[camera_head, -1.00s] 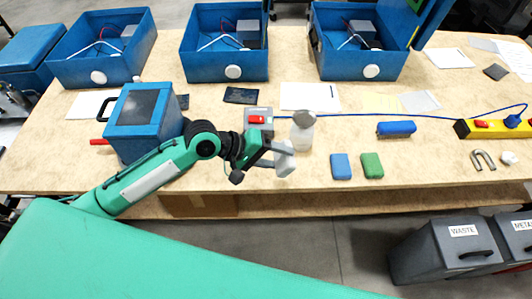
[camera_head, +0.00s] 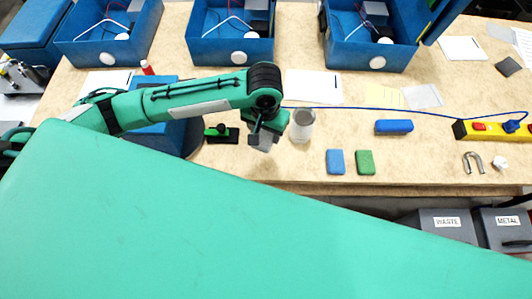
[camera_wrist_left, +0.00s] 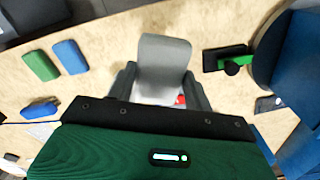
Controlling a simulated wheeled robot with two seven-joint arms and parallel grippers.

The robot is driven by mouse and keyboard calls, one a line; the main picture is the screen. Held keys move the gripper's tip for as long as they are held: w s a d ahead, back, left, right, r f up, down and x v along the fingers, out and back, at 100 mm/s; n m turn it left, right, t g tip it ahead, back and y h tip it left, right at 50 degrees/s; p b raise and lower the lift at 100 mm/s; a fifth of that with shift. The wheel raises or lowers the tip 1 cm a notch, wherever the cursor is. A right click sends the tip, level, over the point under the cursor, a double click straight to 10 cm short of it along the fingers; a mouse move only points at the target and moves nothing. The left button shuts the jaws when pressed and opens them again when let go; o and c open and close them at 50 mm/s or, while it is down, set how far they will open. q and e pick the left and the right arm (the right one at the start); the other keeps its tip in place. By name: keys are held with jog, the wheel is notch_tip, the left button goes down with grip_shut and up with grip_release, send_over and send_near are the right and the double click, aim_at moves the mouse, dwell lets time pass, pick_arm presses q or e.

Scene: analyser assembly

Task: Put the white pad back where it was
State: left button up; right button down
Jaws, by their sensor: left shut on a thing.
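The white pad (camera_head: 265,146) is a small pale grey-white block held in the jaws of my left gripper (camera_head: 268,134). In the left wrist view the pad (camera_wrist_left: 164,54) stands out between the two dark fingers of the left gripper (camera_wrist_left: 160,82). It is over the front part of the wooden table, just left of a pale translucent jar (camera_head: 303,126). I cannot tell its exact height above the table. My right gripper is not seen.
A blue block (camera_head: 335,161) and a green block (camera_head: 365,162) lie right of the gripper. A black-and-green item (camera_head: 221,134) lies left of it. Three open blue boxes (camera_head: 231,45) stand behind. A blue cable (camera_head: 415,110) crosses the table to a yellow power strip (camera_head: 490,130).

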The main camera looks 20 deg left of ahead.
aim_at(265, 134)
pick_arm(q)
notch_tip(265, 134, down, 16)
jog(key=shift+p, duration=1.1)
jog(key=o, duration=0.9)
jog(key=shift+c, duration=0.2)
notch_tip(265, 134, up, 12)
jog(key=b, duration=0.2)
jog(key=shift+b, duration=0.3)
